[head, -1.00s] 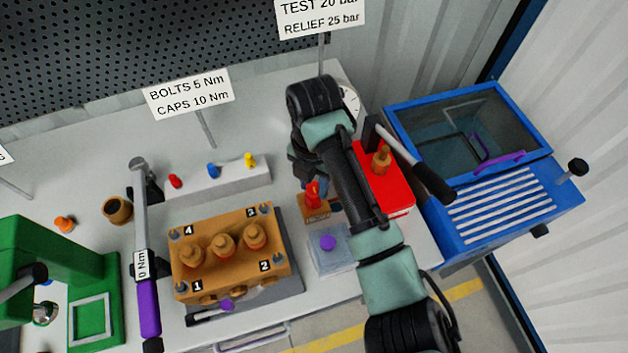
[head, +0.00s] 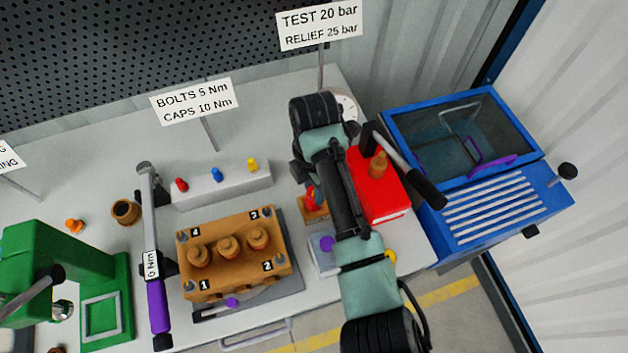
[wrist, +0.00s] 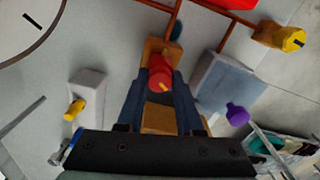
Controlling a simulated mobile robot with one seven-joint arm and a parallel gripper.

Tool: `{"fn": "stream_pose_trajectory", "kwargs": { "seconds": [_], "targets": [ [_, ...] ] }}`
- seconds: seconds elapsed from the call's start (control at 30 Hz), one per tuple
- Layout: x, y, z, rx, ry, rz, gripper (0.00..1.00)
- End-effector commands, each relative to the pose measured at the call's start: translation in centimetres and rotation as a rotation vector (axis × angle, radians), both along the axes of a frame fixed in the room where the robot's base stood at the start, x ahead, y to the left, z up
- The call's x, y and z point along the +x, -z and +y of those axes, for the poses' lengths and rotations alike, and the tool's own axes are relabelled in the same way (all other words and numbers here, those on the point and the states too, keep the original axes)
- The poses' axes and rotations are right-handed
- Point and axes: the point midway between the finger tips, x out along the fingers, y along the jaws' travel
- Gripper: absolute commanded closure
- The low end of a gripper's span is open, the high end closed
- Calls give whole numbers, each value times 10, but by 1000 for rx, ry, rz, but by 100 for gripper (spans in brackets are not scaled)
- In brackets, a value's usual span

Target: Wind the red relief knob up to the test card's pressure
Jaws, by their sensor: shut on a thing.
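The red relief knob (wrist: 160,73) sits on a small brown block (wrist: 152,50) in the wrist view. The two dark blue fingers of my gripper (wrist: 160,84) stand on either side of it, shut on it. In the head view my gripper (head: 313,194) is at the knob, which is largely hidden by the fingers and arm. The test card (head: 320,25) reads "TEST 20 bar, RELIEF 25 bar". A round white gauge (head: 348,106) is partly behind my arm; its face (wrist: 22,30) is cut off in the wrist view, with a dark needle but no readable scale.
A red pump box (head: 378,203) with a black-handled lever (head: 427,190) stands close right of my arm. A grey block with a purple knob (head: 326,243) is just in front. The brown pump block (head: 230,272) is left. A blue cabinet (head: 500,205) is right.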

Motion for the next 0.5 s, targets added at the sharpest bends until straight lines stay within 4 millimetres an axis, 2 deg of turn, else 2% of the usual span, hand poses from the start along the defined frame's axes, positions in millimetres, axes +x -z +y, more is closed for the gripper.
{"fn": "stream_pose_trajectory", "kwargs": {
  "seconds": [0.03, 0.5],
  "targets": [
    [0, -4, 1, 0, 44, -1, 100],
    [0, -4, 0, -1, 491, -1, 100]
  ]
}}
